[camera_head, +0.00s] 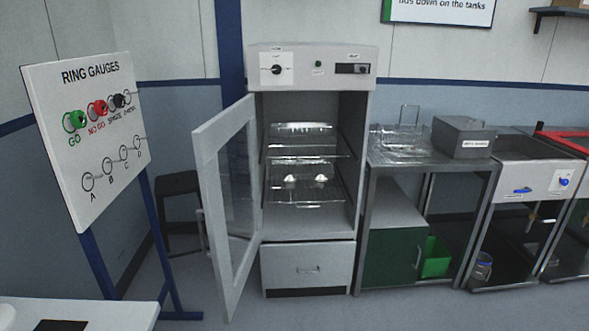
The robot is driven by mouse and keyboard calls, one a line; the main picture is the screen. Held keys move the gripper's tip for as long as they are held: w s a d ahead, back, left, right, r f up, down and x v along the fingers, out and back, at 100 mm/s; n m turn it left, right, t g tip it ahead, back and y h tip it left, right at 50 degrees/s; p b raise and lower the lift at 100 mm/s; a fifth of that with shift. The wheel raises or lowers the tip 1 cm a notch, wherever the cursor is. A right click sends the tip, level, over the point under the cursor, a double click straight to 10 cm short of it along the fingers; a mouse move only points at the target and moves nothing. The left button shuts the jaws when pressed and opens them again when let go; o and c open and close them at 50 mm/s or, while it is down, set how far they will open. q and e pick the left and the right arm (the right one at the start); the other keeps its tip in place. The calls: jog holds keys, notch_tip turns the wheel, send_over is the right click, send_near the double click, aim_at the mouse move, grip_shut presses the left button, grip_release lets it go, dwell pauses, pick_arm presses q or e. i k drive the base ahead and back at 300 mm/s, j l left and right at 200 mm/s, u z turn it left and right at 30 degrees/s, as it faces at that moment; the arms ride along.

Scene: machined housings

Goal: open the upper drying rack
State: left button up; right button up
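A light grey drying cabinet (312,53) stands in the middle of the head view. Its framed glass door (205,190) is swung open to the left. Inside, the upper rack (308,157) is a thin wire shelf that spans the cabinet's width. Shiny clear items (302,130) show at its back. The lower rack (306,203) lies beneath it with two small pale pieces on it. I cannot tell whether the upper rack is pulled out at all. Neither of my grippers shows.
A closed drawer (308,268) sits under the cabinet's chamber. A gauge board (88,140) on blue legs stands at the left, with a dark stool (180,190) behind. A metal bench (385,157) and a sink (535,150) adjoin at the right. Floor before the cabinet is clear.

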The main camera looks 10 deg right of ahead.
aim_at(325, 125)
jog(key=i+l+z, duration=0.1)
jog(key=i+l, duration=0.2)
jog(key=i, duration=0.15)
jog(key=i+l, duration=0.2)
jog(key=i, duration=0.25)
jog(key=i+l+z, duration=0.15)
jog(key=i, duration=0.25)
jog(key=i+l+u, duration=0.1)
jog(key=i+u, duration=0.25)
jog(key=i+l+u, duration=0.15)
jog(key=u, duration=0.2)
jog(key=i+l+u, duration=0.2)
jog(key=u, duration=0.15)
